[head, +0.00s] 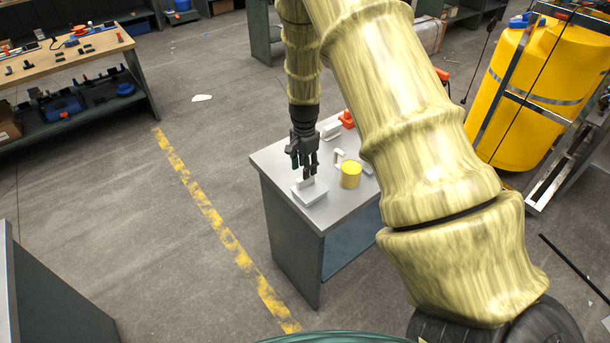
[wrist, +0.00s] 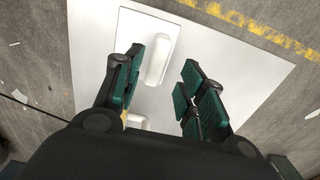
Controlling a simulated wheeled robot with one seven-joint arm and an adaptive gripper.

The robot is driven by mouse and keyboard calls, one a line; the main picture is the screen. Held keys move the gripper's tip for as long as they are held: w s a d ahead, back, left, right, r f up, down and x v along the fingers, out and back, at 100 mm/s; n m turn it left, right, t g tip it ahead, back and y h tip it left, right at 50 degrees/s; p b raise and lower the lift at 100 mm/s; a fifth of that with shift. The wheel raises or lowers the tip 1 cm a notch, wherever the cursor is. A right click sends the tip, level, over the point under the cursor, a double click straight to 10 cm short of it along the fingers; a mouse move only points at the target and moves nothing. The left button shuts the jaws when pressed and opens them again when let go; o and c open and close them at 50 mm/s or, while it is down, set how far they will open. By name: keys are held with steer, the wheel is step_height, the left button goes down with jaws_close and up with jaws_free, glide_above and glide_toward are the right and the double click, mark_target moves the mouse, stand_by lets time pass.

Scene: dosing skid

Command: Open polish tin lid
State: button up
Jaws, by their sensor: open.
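A small pale grey, flat box-like tin (head: 312,196) lies near the front left edge of the small table; I take it for the polish tin. A pale upright bar, like a handle, stands on its top (head: 305,183). My gripper (head: 309,174) points down just above the tin, fingers apart. In the wrist view, the pale bar (wrist: 160,60) shows between and slightly beyond the open fingers of my gripper (wrist: 158,88). I cannot tell whether a finger touches it. The lid looks closed, but its seam is too small to make out.
The metal-topped table (head: 268,160) also holds a yellow cylinder (head: 351,175) close to the right of the tin, a white piece (head: 338,156), a pale block (head: 331,130) and a red item (head: 347,119) behind. My arm hides the table's right part. Open floor lies left.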

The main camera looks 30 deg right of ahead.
mark_target(310, 185)
steer(key=shift+s+d+f+p, duration=0.15)
steer(key=shift+f+p, duration=0.25)
steer(key=shift+f, duration=0.95)
steer(key=shift+s+f+p, duration=0.1)
steer(key=shift+f+p, duration=0.3)
steer(key=shift+f, duration=0.95)
jaws_close()
